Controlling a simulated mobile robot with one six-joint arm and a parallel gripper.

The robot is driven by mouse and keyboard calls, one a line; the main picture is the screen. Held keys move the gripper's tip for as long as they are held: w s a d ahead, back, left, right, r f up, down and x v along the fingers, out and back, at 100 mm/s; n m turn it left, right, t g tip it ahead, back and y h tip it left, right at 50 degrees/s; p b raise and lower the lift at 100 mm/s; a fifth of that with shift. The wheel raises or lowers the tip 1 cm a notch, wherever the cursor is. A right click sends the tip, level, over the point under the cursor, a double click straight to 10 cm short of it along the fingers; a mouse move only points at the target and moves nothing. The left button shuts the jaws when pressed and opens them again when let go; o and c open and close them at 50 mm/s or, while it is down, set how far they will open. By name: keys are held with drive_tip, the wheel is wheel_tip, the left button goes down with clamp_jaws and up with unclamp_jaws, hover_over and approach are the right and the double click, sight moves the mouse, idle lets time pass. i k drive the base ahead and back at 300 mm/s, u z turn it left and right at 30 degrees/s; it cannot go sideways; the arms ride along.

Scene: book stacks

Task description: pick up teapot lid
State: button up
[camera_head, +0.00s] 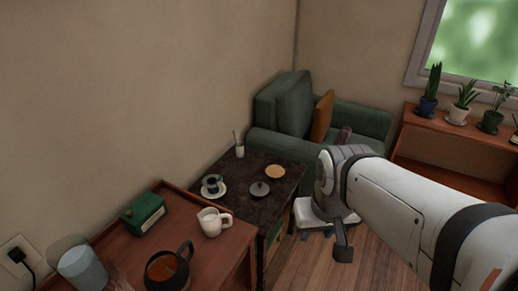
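The teapot lid (259,189) appears to be the small dark round lid with a knob, lying on the dark side table (240,205). An open dark teapot (166,270) with amber liquid inside stands on the wooden table at the lower left. My arm comes in from the right. The dark part at its end, which looks like my gripper (343,250), is to the right of the side table and apart from the lid. Its fingers do not show clearly, so I cannot tell whether it is open.
The side table also holds a cup on a saucer (213,187), a tan round disc (275,172) and a small white jar (239,148). A white pitcher (214,221) and green box (143,214) stand on the wooden table (190,203). A green armchair (285,115) is behind.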

sight(260, 189)
drive_tip(key=z, duration=2.25)
drive_tip(key=i, duration=1.45)
drive_tip(key=u, duration=0.8)
drive_tip(key=k, duration=0.1)
drive_tip(key=u, duration=2.5)
drive_tip(key=i, duration=1)
drive_tip(key=u, duration=0.1)
